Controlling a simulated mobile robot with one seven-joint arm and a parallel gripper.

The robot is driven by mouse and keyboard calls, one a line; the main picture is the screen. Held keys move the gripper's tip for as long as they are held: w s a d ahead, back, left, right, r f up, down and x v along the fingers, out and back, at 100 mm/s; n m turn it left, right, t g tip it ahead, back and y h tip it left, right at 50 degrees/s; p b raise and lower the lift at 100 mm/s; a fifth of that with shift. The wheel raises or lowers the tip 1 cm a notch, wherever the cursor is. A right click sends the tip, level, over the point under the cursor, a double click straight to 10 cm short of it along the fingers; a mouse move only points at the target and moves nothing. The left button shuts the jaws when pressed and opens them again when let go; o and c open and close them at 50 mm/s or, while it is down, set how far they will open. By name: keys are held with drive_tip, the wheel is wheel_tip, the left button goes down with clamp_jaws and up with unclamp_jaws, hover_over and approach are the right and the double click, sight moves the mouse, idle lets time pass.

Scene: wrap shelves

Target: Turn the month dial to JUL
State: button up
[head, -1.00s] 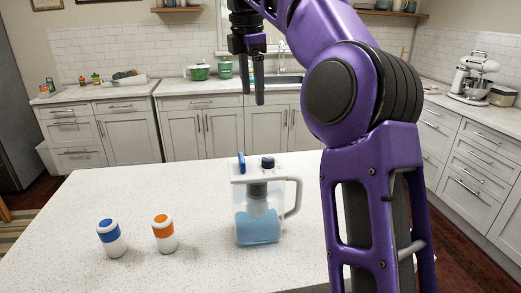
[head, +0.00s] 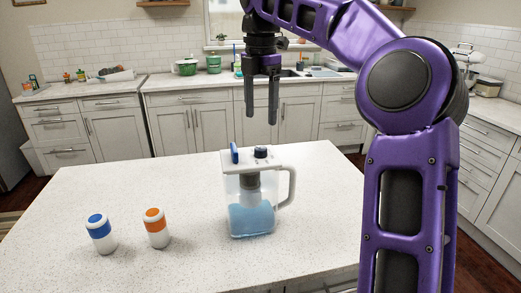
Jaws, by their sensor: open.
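A clear water pitcher (head: 250,212) with blue water stands upright on the white speckled counter, with its handle to the right. On its white lid sit a raised blue flap (head: 234,153) at the left and a dark round knob (head: 261,152) at the right. The knob looks like the dial, but any month marks are too small to read. My gripper (head: 260,121) points down, open and empty, above and apart from the lid. Its two fingers show above the pitcher in the picture.
A blue-topped white container (head: 101,236) and an orange-topped white container (head: 157,230) stand left of the pitcher on the island counter (head: 190,265). The counter around the pitcher is otherwise clear. Back counters with a sink lie beyond.

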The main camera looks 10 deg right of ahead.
sight(261, 148)
wheel_tip(261, 148, down, 8)
drive_tip(key=shift+f+b, duration=0.25)
drive_tip(key=shift+b, duration=0.75)
clamp_jaws()
